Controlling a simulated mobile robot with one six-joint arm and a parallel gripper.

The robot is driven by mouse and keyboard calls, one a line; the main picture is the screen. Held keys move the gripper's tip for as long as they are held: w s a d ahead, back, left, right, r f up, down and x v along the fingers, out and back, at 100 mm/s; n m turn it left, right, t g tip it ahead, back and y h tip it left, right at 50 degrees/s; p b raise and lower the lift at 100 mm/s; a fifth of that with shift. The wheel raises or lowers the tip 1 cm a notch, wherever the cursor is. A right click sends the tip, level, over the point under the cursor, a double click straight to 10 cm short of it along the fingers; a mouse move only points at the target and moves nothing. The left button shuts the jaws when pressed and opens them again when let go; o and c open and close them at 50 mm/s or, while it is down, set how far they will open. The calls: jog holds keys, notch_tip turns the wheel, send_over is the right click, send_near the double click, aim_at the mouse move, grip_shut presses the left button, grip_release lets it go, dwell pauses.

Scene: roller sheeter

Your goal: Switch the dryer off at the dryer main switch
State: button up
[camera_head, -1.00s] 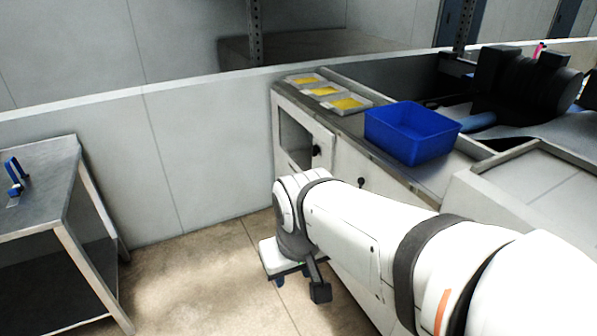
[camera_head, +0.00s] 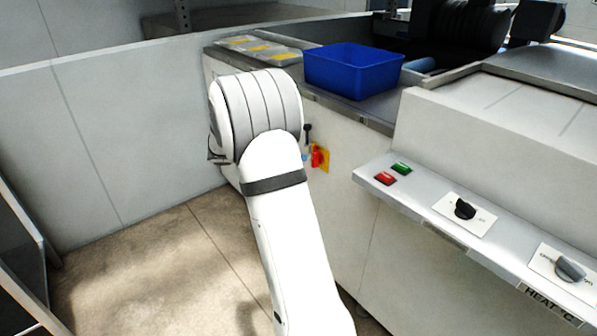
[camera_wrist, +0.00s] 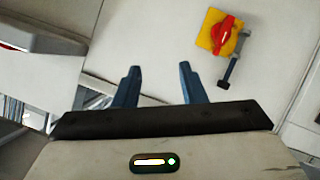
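The dryer main switch is a red rotary knob on a yellow plate (camera_head: 321,158), on the white front panel of the machine, just right of my arm in the head view. The red knob (camera_wrist: 224,34) shows whole at the upper right of the wrist view, its grip nearly upright in that picture. My gripper (camera_wrist: 159,70) is open and empty; its two blue fingers are spread, left of and below the switch in the wrist view, apart from it. In the head view my arm mostly hides my gripper.
A dark lever handle (camera_wrist: 230,72) sits beside the switch. A blue bin (camera_head: 350,75) stands on the machine top. The floor (camera_head: 150,265) at left is clear.

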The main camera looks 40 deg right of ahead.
aim_at(313, 159)
jog(key=w+d+f+m+t+h+b, duration=0.2)
jog(key=w+d+f+m+h+b, duration=0.4)
jog(key=w+f, duration=0.55)
jog(key=d, duration=0.2)
jog(key=d+f+n, duration=0.1)
jog(key=d, duration=0.2)
jog(key=d+n+y, duration=0.1)
jog(key=d, duration=0.2)
jog(key=shift+s+d+f, duration=0.15)
jog(key=shift+d, duration=0.1)
jog(key=shift+a, duration=0.1)
grip_shut()
